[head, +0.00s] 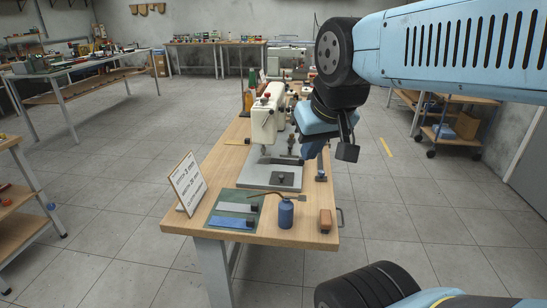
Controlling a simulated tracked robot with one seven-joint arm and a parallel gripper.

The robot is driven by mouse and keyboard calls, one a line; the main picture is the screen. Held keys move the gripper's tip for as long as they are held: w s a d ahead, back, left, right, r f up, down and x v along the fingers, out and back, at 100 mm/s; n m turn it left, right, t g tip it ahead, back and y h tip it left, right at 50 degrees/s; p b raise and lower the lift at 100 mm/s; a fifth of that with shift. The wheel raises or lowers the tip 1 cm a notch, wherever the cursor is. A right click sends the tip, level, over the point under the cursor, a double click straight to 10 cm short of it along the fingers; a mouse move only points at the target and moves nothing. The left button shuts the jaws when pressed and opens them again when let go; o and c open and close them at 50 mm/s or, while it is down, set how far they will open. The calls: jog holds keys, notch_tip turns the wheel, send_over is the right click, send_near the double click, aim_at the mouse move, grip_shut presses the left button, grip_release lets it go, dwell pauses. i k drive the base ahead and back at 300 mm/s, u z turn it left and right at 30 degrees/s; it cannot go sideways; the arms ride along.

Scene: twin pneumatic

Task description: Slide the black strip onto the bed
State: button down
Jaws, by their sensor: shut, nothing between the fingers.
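A cream sewing machine (264,122) stands on the wooden table. Its flat grey bed (258,178) faces me, with a small dark block (281,178) on its front part. A dark strip-like piece (283,160) lies across the bed below the machine's head; I cannot tell if it is the black strip or a machine part. My gripper (347,152) is shut and empty, above the table's right edge, right of the machine and apart from the bed. My wrist hides part of the machine's right side.
A white sign (188,183) stands at the table's left edge. A green mat (222,207) with a blue piece, a blue oil can (286,213) with a long spout and a brown block (325,221) are near the front. A small dark-and-blue item (321,176) lies at the right edge.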

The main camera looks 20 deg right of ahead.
aim_at(275, 161)
jog(key=u, duration=1.1)
jog(key=k, duration=1.2)
jog(key=z, duration=1.75)
jog(key=i, duration=1.65)
